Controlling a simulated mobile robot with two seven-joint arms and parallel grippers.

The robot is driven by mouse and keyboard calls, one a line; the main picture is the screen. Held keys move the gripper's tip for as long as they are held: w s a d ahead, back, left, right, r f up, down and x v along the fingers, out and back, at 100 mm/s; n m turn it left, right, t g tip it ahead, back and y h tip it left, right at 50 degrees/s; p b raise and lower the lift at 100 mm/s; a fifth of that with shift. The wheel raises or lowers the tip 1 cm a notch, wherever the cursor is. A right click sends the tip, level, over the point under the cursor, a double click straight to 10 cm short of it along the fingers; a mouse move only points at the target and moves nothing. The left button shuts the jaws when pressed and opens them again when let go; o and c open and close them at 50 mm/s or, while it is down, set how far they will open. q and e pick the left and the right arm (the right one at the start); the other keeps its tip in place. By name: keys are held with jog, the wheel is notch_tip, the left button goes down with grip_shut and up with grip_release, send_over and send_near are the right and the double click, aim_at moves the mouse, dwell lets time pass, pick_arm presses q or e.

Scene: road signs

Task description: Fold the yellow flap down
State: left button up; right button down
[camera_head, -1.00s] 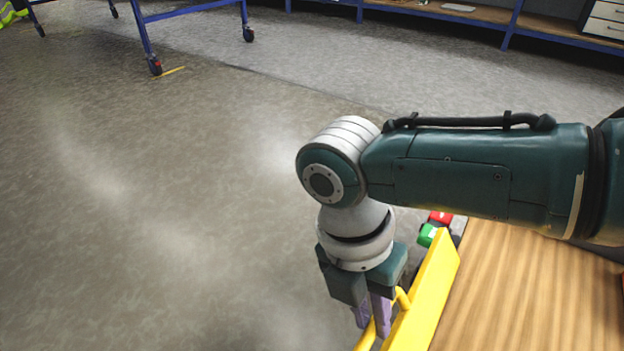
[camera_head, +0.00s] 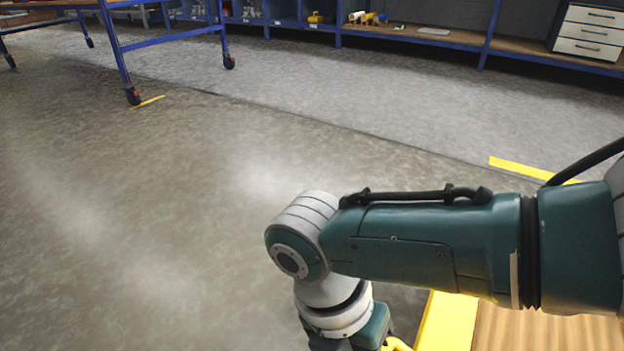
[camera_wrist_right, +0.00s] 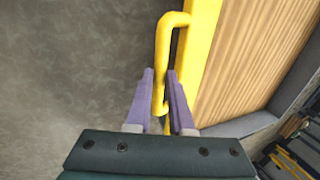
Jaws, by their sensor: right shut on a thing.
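The yellow flap edge (camera_head: 448,322) shows at the bottom of the head view, beside a wood-grain board (camera_head: 548,335). Most of both is below the frame or behind my right arm. In the right wrist view the yellow edge (camera_wrist_right: 203,40) runs along the board (camera_wrist_right: 250,55), with a yellow bar handle (camera_wrist_right: 163,62) on its left side. My right gripper (camera_wrist_right: 161,74) is shut on this handle, its purple fingers on either side of it. In the head view its fingertips are cut off by the bottom edge. My left gripper is not in view.
Open grey floor (camera_head: 160,230) lies to the left. A blue wheeled table frame (camera_head: 118,50) stands at the upper left. Blue shelving (camera_head: 400,32) and a drawer unit (camera_head: 590,35) stand at the back. A grey ledge (camera_wrist_right: 300,90) borders the board.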

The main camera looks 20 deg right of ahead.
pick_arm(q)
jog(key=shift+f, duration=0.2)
pick_arm(e)
jog(key=shift+w+a+f, duration=0.1)
jog(key=shift+f, duration=0.2)
jog(key=c, duration=1.1)
grip_release()
jog(key=shift+c, duration=0.2)
jog(key=o, duration=0.3)
jog(key=shift+w+a+r, duration=0.1)
jog(key=shift+w+a, duration=0.25)
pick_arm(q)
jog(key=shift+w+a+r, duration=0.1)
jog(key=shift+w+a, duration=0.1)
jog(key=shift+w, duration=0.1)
pick_arm(e)
jog(key=shift+o, duration=0.2)
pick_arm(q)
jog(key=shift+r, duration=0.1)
pick_arm(e)
jog(key=shift+r, duration=0.1)
pick_arm(q)
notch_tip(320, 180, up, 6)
jog(key=p, duration=0.5)
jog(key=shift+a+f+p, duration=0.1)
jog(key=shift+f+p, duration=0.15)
jog(key=shift+p, duration=0.1)
pick_arm(e)
jog(key=v, duration=0.9)
jog(key=shift+r, duration=0.35)
